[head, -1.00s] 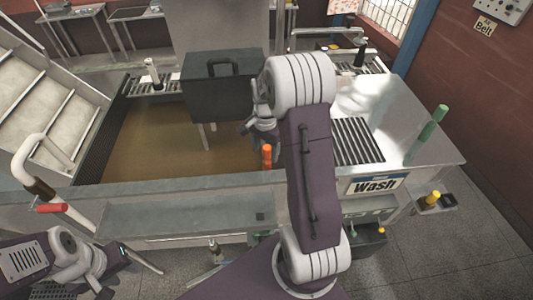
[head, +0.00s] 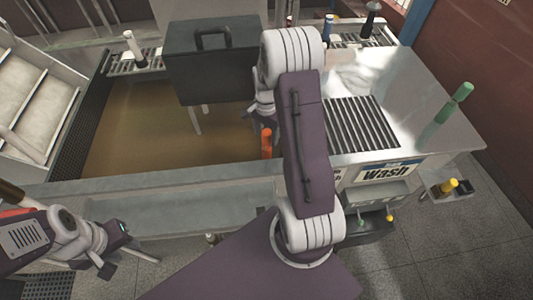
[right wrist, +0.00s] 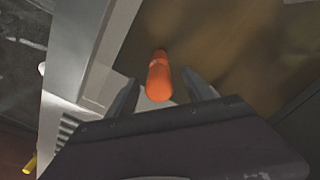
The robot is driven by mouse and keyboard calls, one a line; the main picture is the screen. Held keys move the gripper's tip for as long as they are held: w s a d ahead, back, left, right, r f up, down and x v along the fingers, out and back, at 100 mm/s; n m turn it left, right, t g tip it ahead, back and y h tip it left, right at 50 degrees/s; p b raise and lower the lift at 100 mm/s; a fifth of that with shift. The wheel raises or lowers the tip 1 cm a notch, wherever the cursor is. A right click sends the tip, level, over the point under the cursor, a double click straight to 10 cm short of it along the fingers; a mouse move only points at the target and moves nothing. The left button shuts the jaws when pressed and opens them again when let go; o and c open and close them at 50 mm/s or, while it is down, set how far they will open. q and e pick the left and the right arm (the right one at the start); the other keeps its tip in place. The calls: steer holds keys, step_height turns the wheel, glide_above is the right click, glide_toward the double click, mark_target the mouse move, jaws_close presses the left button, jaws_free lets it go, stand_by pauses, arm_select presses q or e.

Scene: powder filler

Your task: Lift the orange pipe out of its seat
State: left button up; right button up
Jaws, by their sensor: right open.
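The orange pipe (head: 266,143) stands upright at the front right edge of the basin of brown liquid, just left of my right arm. In the right wrist view the orange pipe (right wrist: 159,76) lies between the two open fingers of my right gripper (right wrist: 160,92), with a gap visible on each side. In the head view the right gripper (head: 262,108) is partly hidden behind my arm. The pipe's lower end and its seat are hard to make out. My left gripper (head: 115,245) is low at the left, away from the pipe; its fingers are too small to judge.
A dark box with a handle (head: 212,65) stands over the basin (head: 150,130) behind the pipe. A metal counter with a slatted grate (head: 361,124) and a "Wash" sign (head: 388,173) is to the right. A green cylinder (head: 455,101) stands at the counter's right edge.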

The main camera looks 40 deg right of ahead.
mark_target(267, 143)
steer(key=shift+s+f, duration=0.1)
steer(key=shift+f, duration=0.1)
step_height(267, 143, down, 4)
steer(key=shift+f+p, duration=0.1)
steer(key=shift+p, duration=0.45)
steer(key=shift+d+f, duration=0.1)
steer(key=shift+f, duration=0.25)
steer(key=shift+r, duration=0.1)
steer(key=c, duration=0.4)
jaws_close()
steer(key=shift+r, duration=0.1)
